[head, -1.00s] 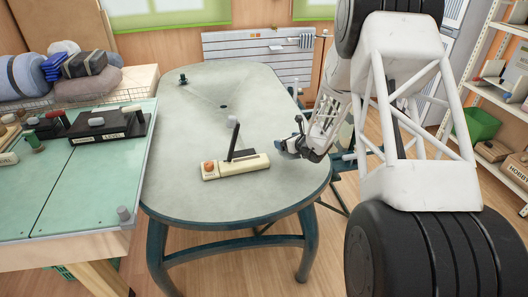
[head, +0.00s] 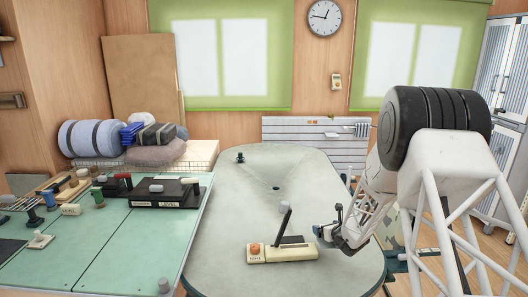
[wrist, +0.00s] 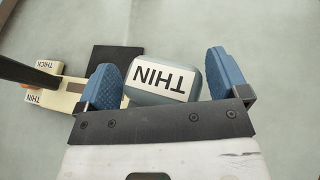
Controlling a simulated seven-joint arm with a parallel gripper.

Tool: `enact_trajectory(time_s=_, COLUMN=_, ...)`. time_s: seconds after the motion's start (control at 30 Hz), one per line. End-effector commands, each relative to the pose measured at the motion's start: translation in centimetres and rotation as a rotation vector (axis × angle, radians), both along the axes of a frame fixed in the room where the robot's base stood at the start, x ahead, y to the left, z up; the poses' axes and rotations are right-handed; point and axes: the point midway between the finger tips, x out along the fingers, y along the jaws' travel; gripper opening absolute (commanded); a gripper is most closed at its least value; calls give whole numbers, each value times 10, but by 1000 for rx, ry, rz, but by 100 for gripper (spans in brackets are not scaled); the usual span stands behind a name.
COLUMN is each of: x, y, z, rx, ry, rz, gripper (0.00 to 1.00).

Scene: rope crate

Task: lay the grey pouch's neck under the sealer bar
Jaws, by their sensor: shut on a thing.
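The grey pouch (wrist: 160,96), with a white THIN label, sits between the two blue fingers of my gripper (wrist: 163,76) in the wrist view. The gripper is shut on it. In the head view my gripper (head: 328,224) is just right of the sealer (head: 285,253), and the pouch cannot be made out. The sealer is a cream bar with an orange button; its dark lever (head: 284,221) stands raised. In the wrist view the sealer (wrist: 72,88), with THICK and THIN labels, lies left of the pouch. A black plate (wrist: 112,60) extends from it towards the pouch. The pouch's neck is not clearly visible.
The grey oval table (head: 225,215) is mostly clear around the sealer. A small dark knob (head: 240,157) stands at its far left. A green-topped bench (head: 130,245) to the left holds a black LEVEL box (head: 158,193) and several small items.

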Motion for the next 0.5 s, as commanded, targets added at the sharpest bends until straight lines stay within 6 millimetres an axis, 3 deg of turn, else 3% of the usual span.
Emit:
enact_trajectory(time_s=0.13, x=6, y=10, z=1, rx=0, ry=1, rz=-16, gripper=55)
enact_trajectory(time_s=0.5, x=7, y=12, z=1, rx=1, ry=1, rz=-21, gripper=55)
